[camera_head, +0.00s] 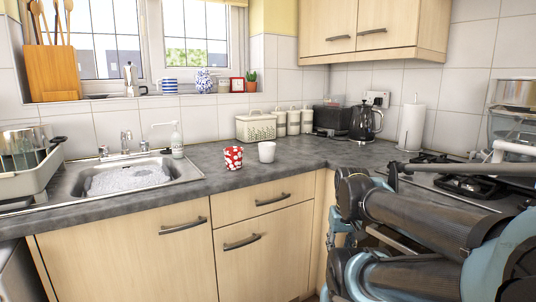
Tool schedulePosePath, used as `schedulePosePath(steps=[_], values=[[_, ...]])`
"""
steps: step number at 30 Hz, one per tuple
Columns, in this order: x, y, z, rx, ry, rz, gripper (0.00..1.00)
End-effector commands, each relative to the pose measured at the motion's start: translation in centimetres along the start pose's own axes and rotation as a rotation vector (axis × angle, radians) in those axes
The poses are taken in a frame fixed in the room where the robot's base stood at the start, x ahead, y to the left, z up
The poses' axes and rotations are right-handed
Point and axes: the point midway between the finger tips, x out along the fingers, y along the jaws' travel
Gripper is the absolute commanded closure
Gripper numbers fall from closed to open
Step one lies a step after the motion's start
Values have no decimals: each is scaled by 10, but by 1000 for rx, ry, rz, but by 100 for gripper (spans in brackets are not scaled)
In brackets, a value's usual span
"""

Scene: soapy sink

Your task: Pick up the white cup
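My folded arm (420,220) fills the lower right of the head view, well to the right of the white cup. I cannot make out my gripper's fingertips among the arm links. Nothing of mine touches the cup.
A soapy sink (185,166) with a tap and dish rack lies left. A hob (470,187) is right. Worktop around the cups is clear.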

Motion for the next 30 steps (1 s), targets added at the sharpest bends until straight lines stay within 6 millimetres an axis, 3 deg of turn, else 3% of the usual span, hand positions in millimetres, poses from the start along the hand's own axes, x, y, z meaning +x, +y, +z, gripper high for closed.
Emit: schedulePosePath(steps=[8,11,14,15,20,30], values=[[0,0,0,0,0,0,67],[-7,0,5,-2,11,0,44],[-18,-2,-5,-13,19,-2,21],[-25,-4,-14,-20,23,-4,16],[-69,-17,-66,-63,49,-14,16],[-165,-68,-200,-177,120,-46,16]])
